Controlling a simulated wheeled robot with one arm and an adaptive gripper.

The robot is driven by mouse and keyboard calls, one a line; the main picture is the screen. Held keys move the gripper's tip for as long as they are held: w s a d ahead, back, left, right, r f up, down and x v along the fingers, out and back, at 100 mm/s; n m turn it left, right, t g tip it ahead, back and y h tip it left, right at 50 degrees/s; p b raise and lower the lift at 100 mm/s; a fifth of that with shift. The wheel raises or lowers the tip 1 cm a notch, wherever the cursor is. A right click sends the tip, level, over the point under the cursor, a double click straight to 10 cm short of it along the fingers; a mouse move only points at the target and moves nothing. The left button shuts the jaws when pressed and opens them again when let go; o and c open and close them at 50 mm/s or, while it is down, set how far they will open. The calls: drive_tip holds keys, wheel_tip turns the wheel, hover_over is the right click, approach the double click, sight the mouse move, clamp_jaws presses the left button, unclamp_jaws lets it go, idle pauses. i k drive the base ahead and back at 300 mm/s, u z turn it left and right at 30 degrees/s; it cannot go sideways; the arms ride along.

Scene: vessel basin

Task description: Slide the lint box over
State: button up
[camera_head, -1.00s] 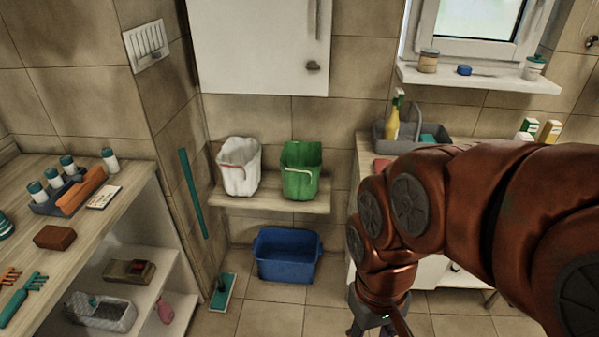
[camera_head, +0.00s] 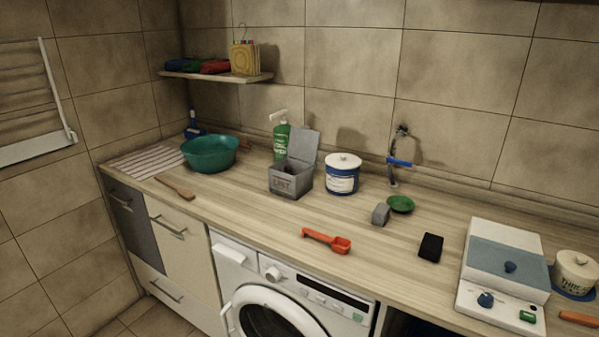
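The lint box (camera_head: 290,180) is a small grey open-topped box with lettering on its front that seems to read "LINT". It stands upright on the wooden counter (camera_head: 240,205), left of the middle of the view. Its grey lid (camera_head: 304,146) is raised at the back. My gripper and arm do not show in this view.
A white-and-blue tub (camera_head: 342,174) stands close right of the lint box. A teal bowl (camera_head: 209,155) is to its left, a green bottle (camera_head: 281,139) behind. A red scoop (camera_head: 327,240) lies near the front edge. Counter directly in front of the box is clear.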

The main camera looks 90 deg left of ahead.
sight(292, 187)
drive_tip(key=u, duration=3.4)
drive_tip(key=i, duration=0.65)
drive_tip(key=u, duration=0.4)
drive_tip(key=i, duration=1.45)
drive_tip(key=z, duration=0.15)
